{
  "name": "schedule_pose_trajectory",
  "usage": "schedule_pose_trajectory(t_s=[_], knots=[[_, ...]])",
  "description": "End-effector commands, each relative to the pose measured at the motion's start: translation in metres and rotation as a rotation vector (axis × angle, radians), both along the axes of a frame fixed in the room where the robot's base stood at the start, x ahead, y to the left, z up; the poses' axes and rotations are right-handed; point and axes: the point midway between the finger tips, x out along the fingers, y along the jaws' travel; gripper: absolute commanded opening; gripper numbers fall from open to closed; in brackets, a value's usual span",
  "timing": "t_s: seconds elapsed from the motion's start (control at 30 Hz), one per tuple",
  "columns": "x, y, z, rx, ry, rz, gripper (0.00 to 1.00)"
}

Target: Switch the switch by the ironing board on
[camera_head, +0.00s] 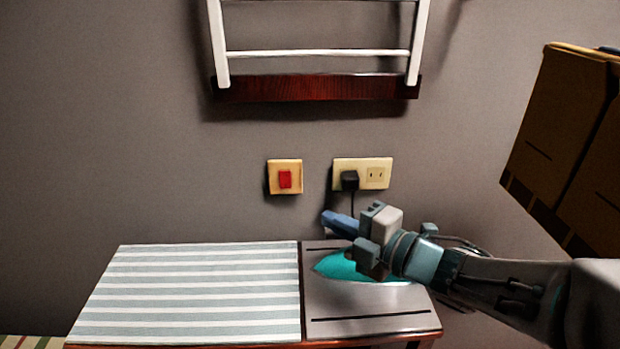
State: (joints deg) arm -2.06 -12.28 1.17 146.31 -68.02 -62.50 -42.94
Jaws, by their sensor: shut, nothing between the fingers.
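The switch (285,179) is a red rocker on a cream wall plate, on the grey wall above the back of the ironing board. Whether it is on or off cannot be told. The ironing board (200,290) has a striped pad on its left and a grey metal rest (370,325) on its right. My gripper (325,220) is shut and empty, over the metal rest, below and right of the switch and apart from it. My arm reaches in from the right and partly hides a teal iron (340,268) on the rest.
A double socket (376,173) with a black plug (350,180) and hanging cord is right of the switch. A white rack on a dark red wood bar (310,88) is on the wall above. A brown cabinet (565,140) juts in at the right. The wall left of the switch is clear.

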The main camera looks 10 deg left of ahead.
Motion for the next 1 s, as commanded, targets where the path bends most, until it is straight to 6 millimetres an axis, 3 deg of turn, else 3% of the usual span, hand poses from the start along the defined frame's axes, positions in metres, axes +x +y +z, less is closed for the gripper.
schedule_pose_trajectory(t_s=[0.27, 0.6, 0.8, 1.0], knots=[[0.012, 0.021, 0.002, 0.0, 0.007, 0.001, 0.0], [0.051, 0.085, -0.009, 0.001, 0.002, 0.003, 0.0], [0.076, 0.089, -0.011, 0.0, 0.002, -0.002, 0.0], [0.088, 0.092, -0.013, -0.001, 0.001, -0.002, 0.0]])
